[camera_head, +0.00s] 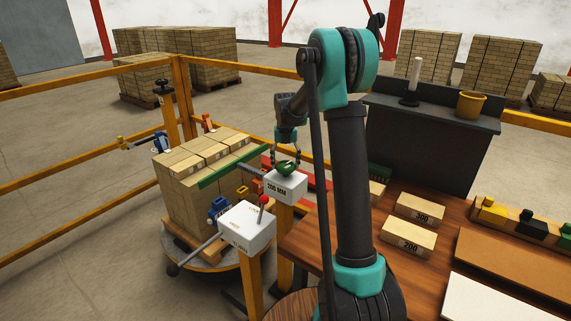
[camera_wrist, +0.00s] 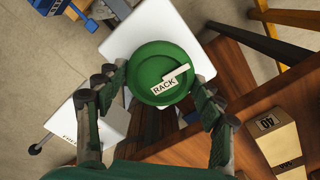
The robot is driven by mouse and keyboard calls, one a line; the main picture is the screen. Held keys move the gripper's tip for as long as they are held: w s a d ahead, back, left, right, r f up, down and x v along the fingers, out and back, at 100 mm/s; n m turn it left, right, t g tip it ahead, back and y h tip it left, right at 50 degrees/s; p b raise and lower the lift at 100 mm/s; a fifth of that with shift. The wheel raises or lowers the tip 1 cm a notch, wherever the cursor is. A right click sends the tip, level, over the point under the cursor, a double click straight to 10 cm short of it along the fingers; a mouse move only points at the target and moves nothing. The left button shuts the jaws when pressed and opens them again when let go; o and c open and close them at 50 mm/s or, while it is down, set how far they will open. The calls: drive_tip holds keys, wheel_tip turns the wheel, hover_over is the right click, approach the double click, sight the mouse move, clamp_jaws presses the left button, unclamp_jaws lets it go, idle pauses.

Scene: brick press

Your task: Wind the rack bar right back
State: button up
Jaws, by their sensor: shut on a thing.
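The green round knob marked RACK (camera_wrist: 150,62) sits on top of the white box marked 200 MM (camera_head: 287,188). It also shows in the head view (camera_head: 286,169). My gripper (camera_head: 287,160) points down over the box, with its fingers on both sides of the knob, closed on it. The dark rack bar (camera_head: 250,172) reaches left from the box towards a long green bar (camera_head: 232,165) by the brick stack (camera_head: 188,200). The far end of the rack bar is hard to make out.
A second white box (camera_head: 246,228) with a red-knobbed lever stands at the front. The brick stack rests on a round turntable (camera_head: 210,260). Orange rails (camera_head: 80,150) run behind. The wooden table (camera_head: 345,260) at right holds wooden blocks marked 300 (camera_head: 420,208) and 200 (camera_head: 408,238).

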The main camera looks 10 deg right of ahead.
sight(286, 164)
drive_tip(key=shift+n, duration=0.3)
drive_tip(key=o, duration=1.2)
drive_tip(key=shift+c, duration=0.2)
wheel_tip(286, 164, up, 12)
